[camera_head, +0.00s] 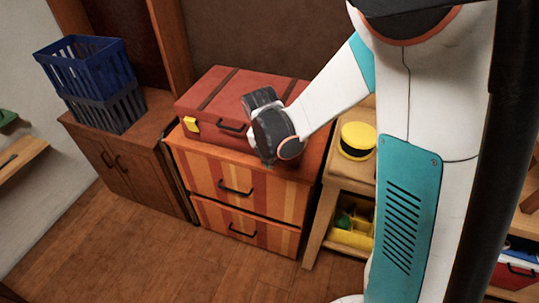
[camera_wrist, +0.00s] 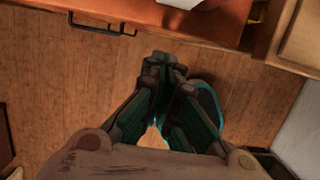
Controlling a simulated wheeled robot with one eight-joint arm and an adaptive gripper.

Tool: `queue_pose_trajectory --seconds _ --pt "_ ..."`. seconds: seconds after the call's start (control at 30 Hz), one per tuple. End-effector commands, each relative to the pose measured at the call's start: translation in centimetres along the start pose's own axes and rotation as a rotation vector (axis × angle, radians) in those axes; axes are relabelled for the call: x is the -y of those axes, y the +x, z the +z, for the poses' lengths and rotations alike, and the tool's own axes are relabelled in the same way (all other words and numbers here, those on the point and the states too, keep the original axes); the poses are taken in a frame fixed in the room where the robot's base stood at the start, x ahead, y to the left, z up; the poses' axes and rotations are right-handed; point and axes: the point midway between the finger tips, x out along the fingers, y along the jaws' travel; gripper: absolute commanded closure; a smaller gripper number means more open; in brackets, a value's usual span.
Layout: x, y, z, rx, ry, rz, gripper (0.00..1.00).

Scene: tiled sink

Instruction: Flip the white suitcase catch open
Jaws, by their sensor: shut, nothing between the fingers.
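The red suitcase (camera_head: 222,92) lies closed, with dark straps, on an orange striped dresser (camera_head: 207,170) in the head view. A yellow catch (camera_head: 190,125) shows at its front left. The white catch cannot be made out in the head view; my wrist covers the suitcase's front right. In the wrist view a white piece (camera_wrist: 182,4) shows at the top edge, cut off; I cannot tell whether it is the catch. My gripper (camera_wrist: 161,60) is shut and empty, in front of the dresser, with the floor below it. In the head view its fingers are mostly hidden behind my wrist.
A drawer handle (camera_wrist: 100,27) is close to my gripper in the wrist view. A blue basket (camera_head: 85,65) stands on a brown cabinet (camera_head: 120,160) at left. A side table (camera_head: 330,184) with a yellow round object (camera_head: 358,139) stands at right. The floor in front is clear.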

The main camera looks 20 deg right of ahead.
Motion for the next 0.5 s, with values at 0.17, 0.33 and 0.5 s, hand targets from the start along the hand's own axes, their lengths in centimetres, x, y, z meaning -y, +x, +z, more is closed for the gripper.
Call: queue_pose_trajectory --seconds 0.17,0.33,0.5 --pt "0.0 3.9 0.0 0.0 0.002 0.0 1.0" --pt "0.1 4.4 2.3 0.0 0.003 -0.001 1.0" --pt "0.0 4.6 3.6 0.001 0.001 0.0 1.0"
